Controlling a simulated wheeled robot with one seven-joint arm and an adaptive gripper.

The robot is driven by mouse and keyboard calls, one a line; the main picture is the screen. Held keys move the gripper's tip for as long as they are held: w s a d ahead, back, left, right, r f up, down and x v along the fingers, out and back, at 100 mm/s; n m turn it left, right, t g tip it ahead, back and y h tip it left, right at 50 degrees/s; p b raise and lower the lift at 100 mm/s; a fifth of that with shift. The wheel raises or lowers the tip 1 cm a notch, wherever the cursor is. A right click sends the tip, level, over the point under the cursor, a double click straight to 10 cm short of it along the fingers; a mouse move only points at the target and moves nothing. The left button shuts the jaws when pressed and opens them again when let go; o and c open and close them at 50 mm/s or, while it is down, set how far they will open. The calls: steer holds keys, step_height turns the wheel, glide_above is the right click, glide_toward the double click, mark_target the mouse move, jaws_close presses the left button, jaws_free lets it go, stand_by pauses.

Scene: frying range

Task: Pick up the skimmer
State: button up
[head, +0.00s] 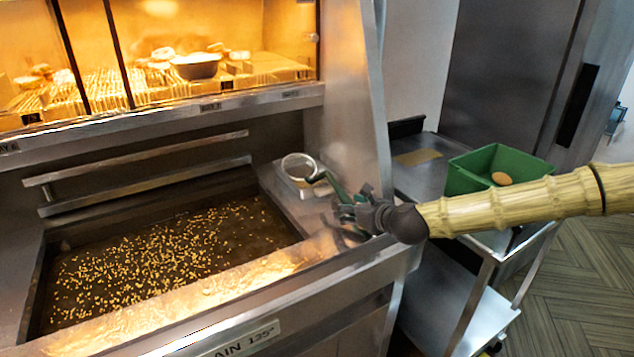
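The skimmer seems to be the round metal-rimmed piece (298,166) at the back of the steel ledge to the right of the fryer bed. It rests at a small metal holder; its handle is not clearly visible. My gripper (328,205) reaches in from the right over this ledge, just right of and in front of the round piece. Its dark green and black fingers look spread, one toward the rim and one lower toward the ledge. I see nothing clearly held between them. Whether the upper finger touches the rim cannot be told.
Left of the ledge is a wide sunken bed (165,255) strewn with small golden bits. A lit warming cabinet (160,105) with food stands above it. A steel upright (350,120) rises close behind my gripper. A green bin (497,160) sits on the right-hand side table.

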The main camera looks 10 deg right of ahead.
steer(key=shift+w+f, duration=0.15)
steer(key=shift+w, duration=0.2)
steer(key=shift+a, duration=0.1)
jaws_close()
